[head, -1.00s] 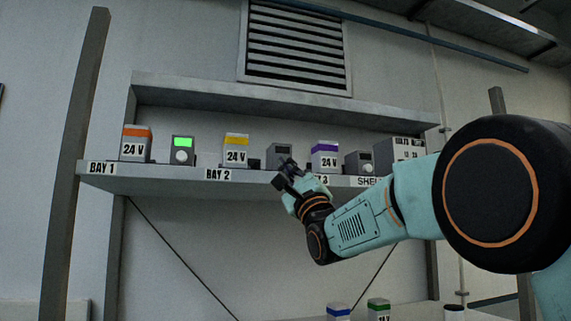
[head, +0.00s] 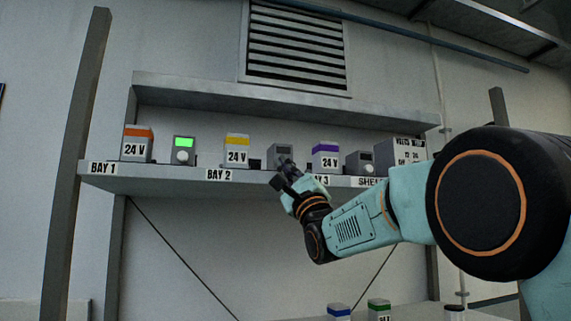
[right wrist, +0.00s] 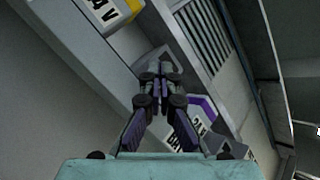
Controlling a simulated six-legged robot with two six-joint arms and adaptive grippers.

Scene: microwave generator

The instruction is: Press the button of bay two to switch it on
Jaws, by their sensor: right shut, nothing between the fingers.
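The bay two unit is a small grey box (head: 279,151) on the shelf, right of the yellow-topped 24 V block (head: 236,149). Its screen is dark. My right gripper (head: 286,164) is shut and empty, with its fingertips in front of the unit's lower face, covering where a button would be. In the right wrist view, the shut fingertips (right wrist: 158,70) overlap the grey box (right wrist: 153,58); I cannot tell whether they touch it. The BAY 2 label (head: 219,175) is on the shelf edge. My left gripper is out of view.
The bay one unit (head: 183,149) has a lit green screen and a pale round knob. A purple-topped block (head: 325,156) and another dark grey unit (head: 359,162) stand close to the right. The shelf (head: 150,182) has an upper board (head: 280,104) above.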

